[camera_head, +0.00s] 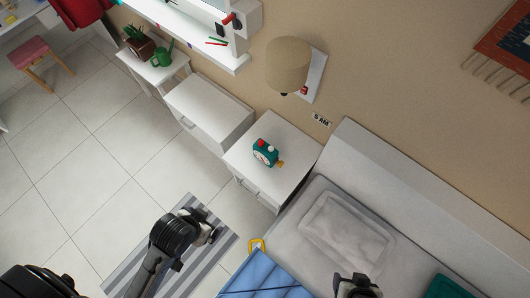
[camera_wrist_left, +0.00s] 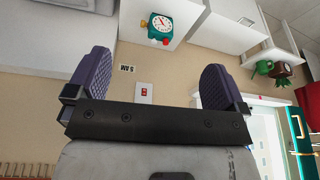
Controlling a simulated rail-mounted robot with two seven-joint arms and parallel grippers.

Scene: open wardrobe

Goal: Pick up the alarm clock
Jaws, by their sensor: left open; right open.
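The alarm clock (camera_head: 263,154) is teal with a white face and red and white knobs on top. It stands on a white nightstand (camera_head: 295,143) beside the bed. In the left wrist view the clock (camera_wrist_left: 160,28) appears upside down at the top, beyond the fingers and apart from them. My left gripper (camera_wrist_left: 157,68) is open and empty, its two purple pads wide apart. In the head view my left arm reaches in at lower left, short of the nightstand. My right gripper (camera_head: 357,286) is at the bottom edge over the bed, partly cut off, open.
A lamp (camera_head: 288,64) is on the wall above the nightstand. A second white cabinet (camera_head: 210,105) stands to its left, and a grey bed (camera_head: 390,190) with a pillow (camera_head: 347,232) to its right.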

